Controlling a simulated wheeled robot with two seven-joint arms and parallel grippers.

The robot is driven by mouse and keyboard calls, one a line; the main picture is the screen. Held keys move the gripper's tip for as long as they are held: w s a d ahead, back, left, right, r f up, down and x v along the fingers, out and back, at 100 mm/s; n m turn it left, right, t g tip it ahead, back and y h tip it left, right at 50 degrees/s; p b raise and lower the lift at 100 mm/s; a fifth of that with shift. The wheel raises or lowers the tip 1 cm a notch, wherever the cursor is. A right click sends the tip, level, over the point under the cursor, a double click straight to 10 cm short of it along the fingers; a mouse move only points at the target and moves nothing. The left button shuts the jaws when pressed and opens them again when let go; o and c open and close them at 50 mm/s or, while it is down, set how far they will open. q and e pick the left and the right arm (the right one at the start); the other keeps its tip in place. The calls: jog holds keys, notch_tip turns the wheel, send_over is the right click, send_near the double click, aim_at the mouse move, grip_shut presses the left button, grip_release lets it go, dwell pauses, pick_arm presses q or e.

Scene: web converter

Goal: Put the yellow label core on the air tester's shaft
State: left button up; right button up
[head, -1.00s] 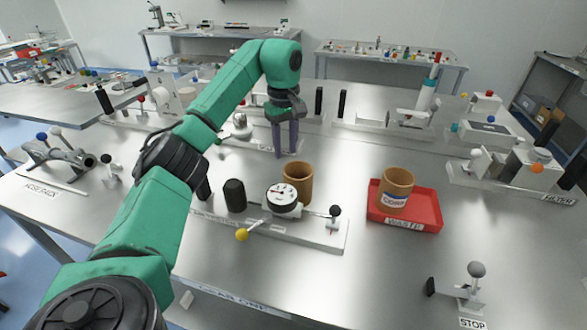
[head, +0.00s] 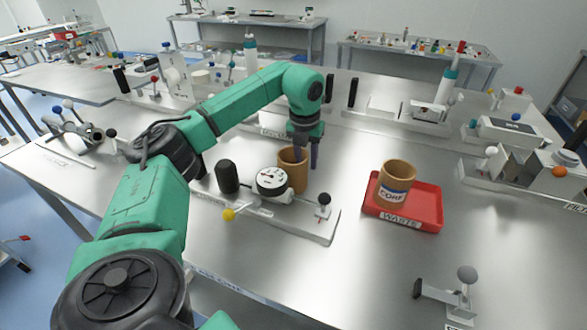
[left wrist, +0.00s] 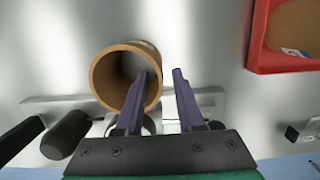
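A plain brown core (head: 293,177) stands upright behind the round dial gauge (head: 272,181) of a bench fixture; no yellow label shows on its visible side. My left gripper (head: 307,153) is open at the core's top. In the left wrist view, the gripper (left wrist: 160,95) has its left finger over the open mouth of the core (left wrist: 103,82) and its right finger outside, apart from the wall. A second brown core (head: 396,178) with a white and blue label sits in the red waste tray (head: 428,214). I cannot make out which fixture is the air tester. My right gripper is not in view.
The gauge fixture has a grey base plate (head: 300,227), a black cylinder (head: 227,176), a yellow-knobbed lever (head: 229,214) and a black knob (head: 323,199). A stop lever (head: 464,292) stands at the front right. Bare table lies between the fixture and the tray.

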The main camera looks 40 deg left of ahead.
aim_at(306, 186)
pick_arm(q)
jog(key=f, duration=0.2)
jog(key=f+p, duration=0.1)
jog(key=f, duration=0.1)
jog(key=f+p, duration=0.1)
jog(key=f, duration=0.1)
jog(key=shift+w+a+f, duration=0.1)
jog(key=shift+w+f, duration=0.2)
jog(key=shift+f, duration=0.1)
jog(key=shift+w+a+f, duration=0.1)
jog(key=shift+f, duration=0.3)
grip_shut()
dwell(0.5)
